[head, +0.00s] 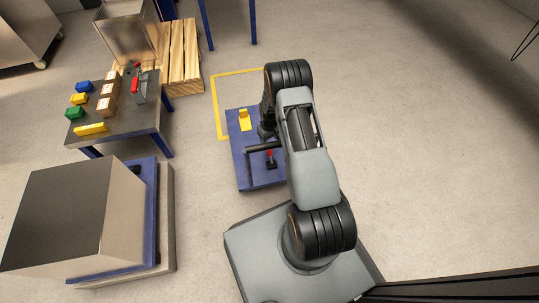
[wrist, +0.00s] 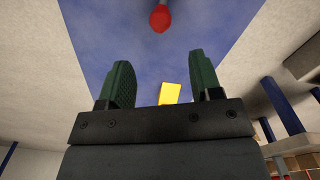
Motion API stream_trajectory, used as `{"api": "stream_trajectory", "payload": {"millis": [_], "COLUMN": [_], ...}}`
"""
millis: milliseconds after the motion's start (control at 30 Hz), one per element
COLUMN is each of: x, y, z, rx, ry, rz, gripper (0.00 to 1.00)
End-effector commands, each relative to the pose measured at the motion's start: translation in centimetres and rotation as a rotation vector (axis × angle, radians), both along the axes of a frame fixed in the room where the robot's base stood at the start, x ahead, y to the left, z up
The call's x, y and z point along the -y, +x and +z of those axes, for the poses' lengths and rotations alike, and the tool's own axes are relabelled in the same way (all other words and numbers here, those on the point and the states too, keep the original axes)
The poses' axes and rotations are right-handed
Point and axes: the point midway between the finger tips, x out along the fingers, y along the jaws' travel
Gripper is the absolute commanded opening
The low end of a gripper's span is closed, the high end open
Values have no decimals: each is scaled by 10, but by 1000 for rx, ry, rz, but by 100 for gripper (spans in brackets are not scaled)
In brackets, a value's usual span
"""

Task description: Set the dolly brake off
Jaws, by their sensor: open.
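The blue dolly (head: 240,172) stands on the floor partly beneath my arm. A yellow piece (head: 244,120) sits on its far part. A short dark lever with a red knob (head: 270,154) stands on the nearer part. I cannot tell which of these is the brake. In the wrist view, the blue deck (wrist: 100,30) fills the middle. The red knob (wrist: 160,18) is at the top edge, and the yellow piece (wrist: 170,93) shows between the fingers. My gripper (wrist: 161,68) is open and empty, apart from both. My arm hides the dolly's right side.
A yellow floor outline (head: 215,105) borders the dolly. On the left are a table (head: 135,120) with coloured bins and boxes, a wooden pallet (head: 183,60) and a large metal box (head: 75,215). The floor at right is clear.

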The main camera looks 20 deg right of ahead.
Motion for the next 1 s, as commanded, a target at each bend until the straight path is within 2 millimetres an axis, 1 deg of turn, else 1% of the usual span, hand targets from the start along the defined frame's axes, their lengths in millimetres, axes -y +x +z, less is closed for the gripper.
{"api": "stream_trajectory", "payload": {"millis": [33, 200, 400, 500, 700, 1000], "x": [0, 0, 0, 0, 0, 0], "y": [-1, -1, 0, 0, 0, 0], "z": [-15, -49, -83, -95, -109, -112], "rx": [-2, -2, -1, 0, 0, 0], "ry": [1, 1, 0, 0, 0, 0], "rz": [0, -1, -1, -1, -1, -1], "gripper": [59, 59, 59, 59, 59, 59]}}
